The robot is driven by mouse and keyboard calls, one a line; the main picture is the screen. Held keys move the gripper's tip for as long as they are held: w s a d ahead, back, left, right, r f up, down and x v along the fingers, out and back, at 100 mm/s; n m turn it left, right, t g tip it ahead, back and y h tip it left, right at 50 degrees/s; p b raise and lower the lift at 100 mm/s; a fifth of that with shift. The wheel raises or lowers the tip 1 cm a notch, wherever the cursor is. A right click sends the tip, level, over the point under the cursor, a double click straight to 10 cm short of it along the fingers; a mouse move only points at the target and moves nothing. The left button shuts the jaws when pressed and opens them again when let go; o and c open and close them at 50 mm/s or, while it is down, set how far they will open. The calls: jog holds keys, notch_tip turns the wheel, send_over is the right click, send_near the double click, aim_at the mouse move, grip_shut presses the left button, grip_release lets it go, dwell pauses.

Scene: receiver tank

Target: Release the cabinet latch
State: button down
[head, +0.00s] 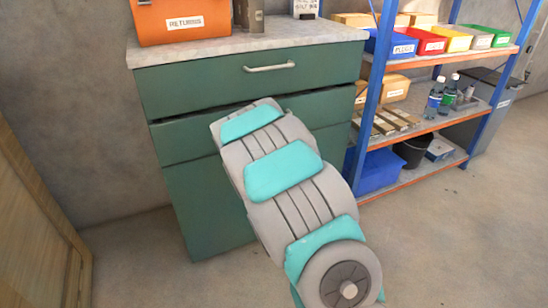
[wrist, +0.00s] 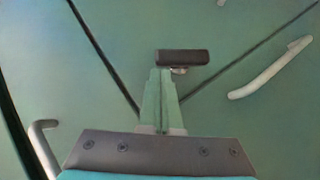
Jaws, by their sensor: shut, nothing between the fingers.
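The green cabinet (head: 178,88) stands against the wall under a pale worktop. In the wrist view its green front (wrist: 125,30) fills the picture, crossed by dark seams. A dark bar-shaped latch (wrist: 183,57) sits on a small metal mount on that front. My gripper (wrist: 162,72) is shut and empty, its fingertips just below the left part of the latch in the picture. I cannot tell whether they touch it. In the head view my arm hides the gripper and the latch.
Pale bar handles (wrist: 272,75) flank the latch in the wrist view. An orange bin (head: 180,20) stands on the worktop (head: 215,45). A blue-and-orange shelf rack (head: 428,58) with bins and bottles is close on the right.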

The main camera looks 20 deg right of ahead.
jog(key=d+m+y+b, duration=0.1)
jog(key=y+b, duration=0.1)
jog(key=d+m+g+y+b, duration=0.1)
jog(key=y, duration=0.1)
jog(key=d+m+y+b, duration=0.1)
jog(key=y+b, duration=0.1)
jog(key=shift+f+m+b, duration=0.15)
jog(key=shift+m+b, duration=0.15)
jog(key=shift+b, duration=0.05)
jog(key=shift+d+b, duration=0.15)
jog(key=shift+b, duration=0.25)
jog(key=shift+d+f+m+y+b, duration=0.25)
jog(key=shift+d+m+y+b, duration=0.3)
jog(key=shift+y+b, duration=0.7)
jog(key=s+r, duration=0.7)
jog(key=r, duration=0.4)
jog(key=shift+p, duration=0.35)
